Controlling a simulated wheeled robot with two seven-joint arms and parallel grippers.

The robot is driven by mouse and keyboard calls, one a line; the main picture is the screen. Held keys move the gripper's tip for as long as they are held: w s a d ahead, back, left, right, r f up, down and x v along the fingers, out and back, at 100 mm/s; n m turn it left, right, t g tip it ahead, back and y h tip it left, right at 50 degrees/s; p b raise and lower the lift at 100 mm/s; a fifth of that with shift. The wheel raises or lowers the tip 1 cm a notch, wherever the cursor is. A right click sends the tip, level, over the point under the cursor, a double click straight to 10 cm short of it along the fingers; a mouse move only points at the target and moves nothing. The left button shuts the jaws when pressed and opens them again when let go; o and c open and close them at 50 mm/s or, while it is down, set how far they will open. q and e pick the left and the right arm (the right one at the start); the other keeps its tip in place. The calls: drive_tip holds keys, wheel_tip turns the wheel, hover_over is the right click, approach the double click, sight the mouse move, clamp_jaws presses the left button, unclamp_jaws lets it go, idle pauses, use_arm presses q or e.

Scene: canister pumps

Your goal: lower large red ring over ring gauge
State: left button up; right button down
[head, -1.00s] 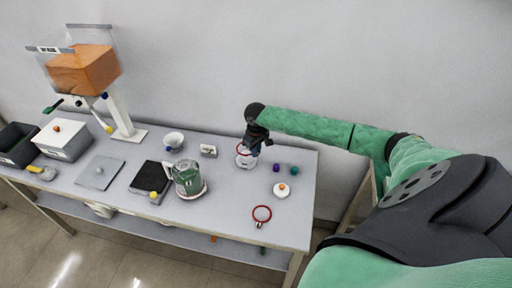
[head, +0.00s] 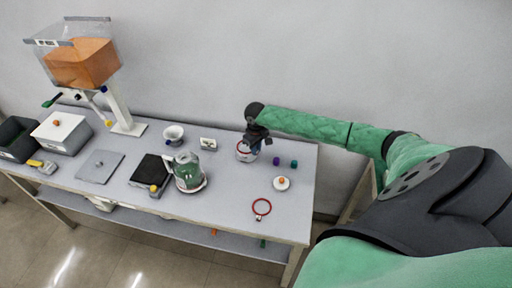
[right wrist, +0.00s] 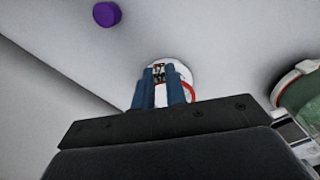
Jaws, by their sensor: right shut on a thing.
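A red ring (right wrist: 188,91) is held in my right gripper (right wrist: 162,75), whose blue fingers are shut. In the head view the right gripper (head: 251,143) is over a white round gauge (head: 243,156) near the table's back edge. In the right wrist view the white gauge base (right wrist: 180,68) shows just beyond the fingertips. The fingers hide much of the ring and gauge, so I cannot tell how far the ring is down around it. Another red ring (head: 262,207) lies flat on the table's front right. My left gripper is out of view.
Purple (head: 276,161) and teal (head: 294,163) pieces and a white disc with an orange knob (head: 281,183) stand to the right.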

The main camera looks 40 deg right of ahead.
drive_tip(key=shift+p, duration=0.8)
idle(0.7)
drive_tip(key=shift+f+b, duration=0.35)
drive_tip(key=shift+f, duration=1.6)
idle(1.9)
drive_tip(key=c, duration=0.9)
unclamp_jaws()
drive_tip(key=shift+o, duration=0.2)
drive_tip(key=shift+r+p, duration=1.15)
drive_tip(key=shift+r, duration=0.1)
drive_tip(key=shift+r+p, duration=0.35)
drive_tip(key=shift+r, duration=1.9)
